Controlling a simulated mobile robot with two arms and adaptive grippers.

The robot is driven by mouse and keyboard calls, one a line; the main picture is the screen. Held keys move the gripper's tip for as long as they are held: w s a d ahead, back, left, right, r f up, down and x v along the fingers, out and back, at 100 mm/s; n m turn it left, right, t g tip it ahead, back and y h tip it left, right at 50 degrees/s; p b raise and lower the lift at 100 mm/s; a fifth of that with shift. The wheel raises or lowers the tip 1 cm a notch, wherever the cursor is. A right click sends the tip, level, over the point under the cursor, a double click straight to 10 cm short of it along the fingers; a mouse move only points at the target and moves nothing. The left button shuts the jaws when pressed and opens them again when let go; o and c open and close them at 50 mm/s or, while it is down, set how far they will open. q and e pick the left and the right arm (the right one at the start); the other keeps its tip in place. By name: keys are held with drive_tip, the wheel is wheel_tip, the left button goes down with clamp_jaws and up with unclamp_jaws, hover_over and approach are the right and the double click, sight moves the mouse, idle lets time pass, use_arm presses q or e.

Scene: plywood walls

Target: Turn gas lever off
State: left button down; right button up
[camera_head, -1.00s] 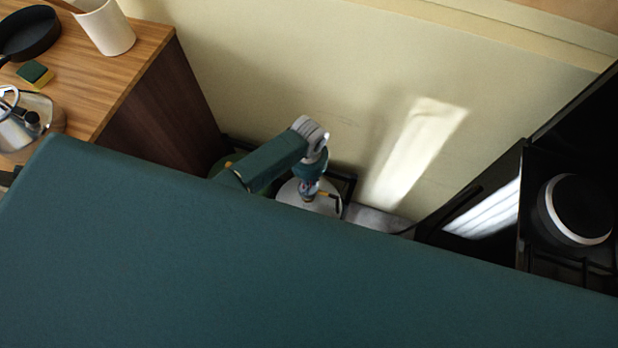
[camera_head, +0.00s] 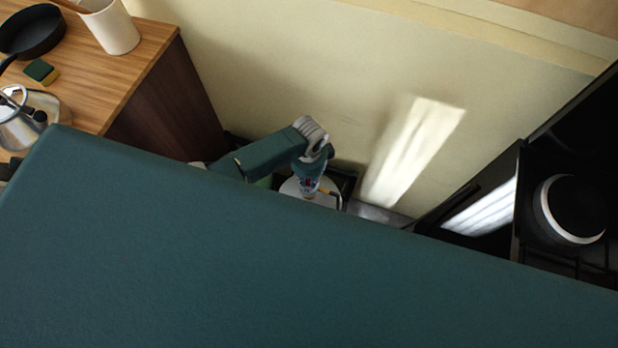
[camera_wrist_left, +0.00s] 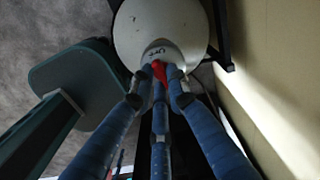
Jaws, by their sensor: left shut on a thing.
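A round, pale grey gas tank top (camera_head: 292,188) sits low in the gap by the wall in the head view. It also fills the upper middle of the left wrist view (camera_wrist_left: 140,32), with dark marking on its near part. A small red gas lever (camera_wrist_left: 159,70) shows at the tank's near side, between the blue-padded fingers. My left gripper (camera_wrist_left: 158,88) is closed around this lever; the fingers hide part of it. In the head view my left gripper (camera_head: 309,187) points down over the tank top, and its fingertips are hard to make out. My right gripper is not in view.
A wooden counter (camera_head: 140,75) at the left holds a black pan (camera_head: 33,30), a white cup (camera_head: 112,27), a sponge (camera_head: 42,71) and a kettle (camera_head: 22,125). A dark stove with a round pot (camera_head: 570,210) is at the right. The wall (camera_head: 300,70) is close behind the tank.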

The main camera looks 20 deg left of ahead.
sight(308, 181)
use_arm(q)
drive_tip(key=shift+m, duration=1.2)
drive_tip(key=c, duration=1.7)
unclamp_jaws()
drive_tip(key=shift+r, duration=0.1)
wheel_tip(308, 181, up, 12)
drive_tip(key=shift+f, duration=0.1)
